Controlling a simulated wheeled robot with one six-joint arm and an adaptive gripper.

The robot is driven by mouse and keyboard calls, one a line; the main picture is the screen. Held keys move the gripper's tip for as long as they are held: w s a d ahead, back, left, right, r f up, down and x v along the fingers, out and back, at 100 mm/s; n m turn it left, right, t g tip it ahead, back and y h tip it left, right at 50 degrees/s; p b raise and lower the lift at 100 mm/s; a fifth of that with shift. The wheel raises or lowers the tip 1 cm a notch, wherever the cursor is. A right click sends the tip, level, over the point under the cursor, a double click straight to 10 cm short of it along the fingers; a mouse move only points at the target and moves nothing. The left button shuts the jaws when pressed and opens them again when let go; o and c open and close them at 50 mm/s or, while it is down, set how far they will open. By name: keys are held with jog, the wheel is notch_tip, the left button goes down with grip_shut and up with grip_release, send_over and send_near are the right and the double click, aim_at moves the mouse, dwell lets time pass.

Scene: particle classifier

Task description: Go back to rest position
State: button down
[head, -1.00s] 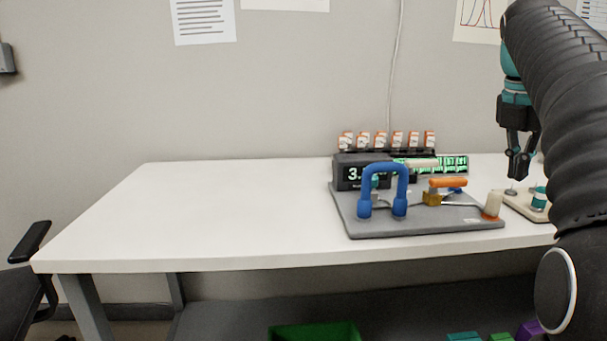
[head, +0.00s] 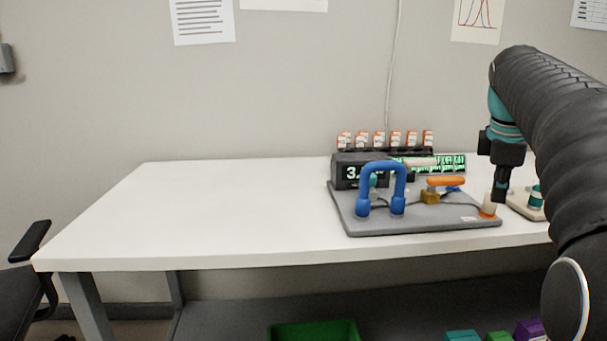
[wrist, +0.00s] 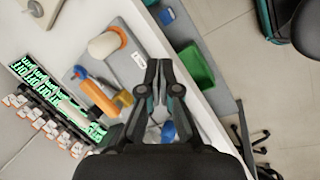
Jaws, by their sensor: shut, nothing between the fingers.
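My gripper (head: 501,190) is at the right in the head view, above the table near the right end of the grey device board. In the wrist view my gripper (wrist: 158,68) shows its fingertips close together, with nothing held between them. The grey board (head: 430,224) carries a blue arch handle (head: 384,170), an orange handle (head: 446,181) and a white knob (head: 489,204) on an orange base. In the wrist view the white knob (wrist: 103,46) and the orange handle (wrist: 98,99) lie left of the fingers. The blue handle (wrist: 168,130) is partly hidden behind my gripper.
The white table (head: 220,215) is clear on its left half. A row of orange-and-white pieces (head: 378,139) stands at the back above a display (head: 352,175). A small beige stand (head: 535,210) is partly hidden by my arm. A green bin (head: 315,332) is below.

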jog(key=s+a+f+m+t+y, duration=0.2)
jog(key=s+a+f+m, duration=1)
jog(key=s+a+f, duration=0.8)
jog(key=shift+s+a+f+t+y, duration=0.3)
jog(key=shift+s+a+t, duration=0.15)
jog(key=shift+s, duration=0.7)
